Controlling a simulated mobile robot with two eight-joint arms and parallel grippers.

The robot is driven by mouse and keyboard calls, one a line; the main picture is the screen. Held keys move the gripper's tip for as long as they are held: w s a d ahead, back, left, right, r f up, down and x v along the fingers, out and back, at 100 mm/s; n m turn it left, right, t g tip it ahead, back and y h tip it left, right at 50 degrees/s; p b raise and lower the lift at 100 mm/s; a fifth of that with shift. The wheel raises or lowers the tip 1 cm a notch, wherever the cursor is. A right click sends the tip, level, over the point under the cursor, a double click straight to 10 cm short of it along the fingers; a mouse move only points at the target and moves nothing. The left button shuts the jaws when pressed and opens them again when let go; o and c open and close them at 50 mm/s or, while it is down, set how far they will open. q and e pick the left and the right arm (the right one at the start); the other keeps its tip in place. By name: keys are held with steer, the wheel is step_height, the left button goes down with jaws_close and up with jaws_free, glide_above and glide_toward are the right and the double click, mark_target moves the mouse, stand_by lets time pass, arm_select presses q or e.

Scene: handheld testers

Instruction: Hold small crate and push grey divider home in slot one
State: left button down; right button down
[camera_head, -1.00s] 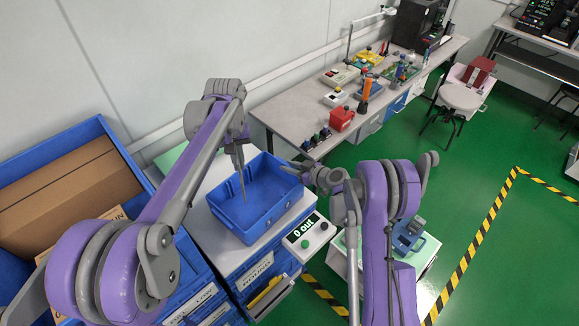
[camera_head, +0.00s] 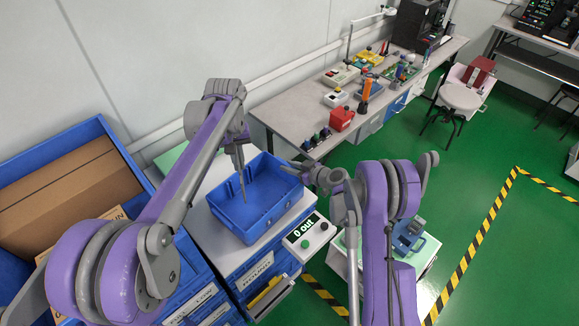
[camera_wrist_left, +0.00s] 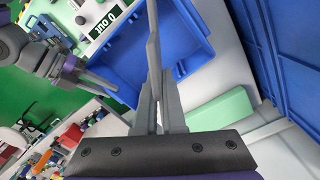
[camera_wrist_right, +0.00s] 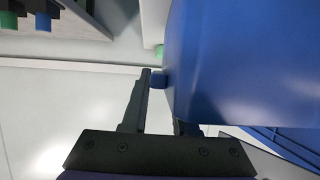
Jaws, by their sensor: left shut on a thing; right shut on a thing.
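The small blue crate (camera_head: 262,224) stands open on a light worktop, left of centre in the head view. The grey divider (camera_wrist_left: 153,45) shows nearly edge-on in the left wrist view. My left gripper (camera_head: 239,152) is shut on it, above the crate's left side, and its lower end reaches down inside the crate. I cannot tell whether it is in slot one or how deep it sits. My right gripper (camera_head: 303,168) is shut on the crate at its right back side. In the right wrist view its fingers (camera_wrist_right: 160,105) are at the crate's blue wall, partly hidden by it.
A box reading "0 out" (camera_head: 306,236) with buttons sits by the crate's front right. A large blue bin with cardboard (camera_head: 70,180) stands at left. A long bench (camera_head: 300,108) with several testers runs behind. Blue drawers (camera_head: 262,272) are below the worktop.

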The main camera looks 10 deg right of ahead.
arm_select(q)
steer(key=shift+f, duration=0.1)
steer(key=f+n, duration=0.1)
steer(key=n, duration=0.1)
steer(key=f+n, duration=0.1)
steer(key=n, duration=0.1)
steer(key=f+n, duration=0.1)
steer(key=n, duration=0.2)
steer(key=shift+d+f, duration=0.2)
steer(key=shift+d, duration=0.05)
steer(key=shift+f, duration=2.3)
steer(key=shift+f, duration=5.4)
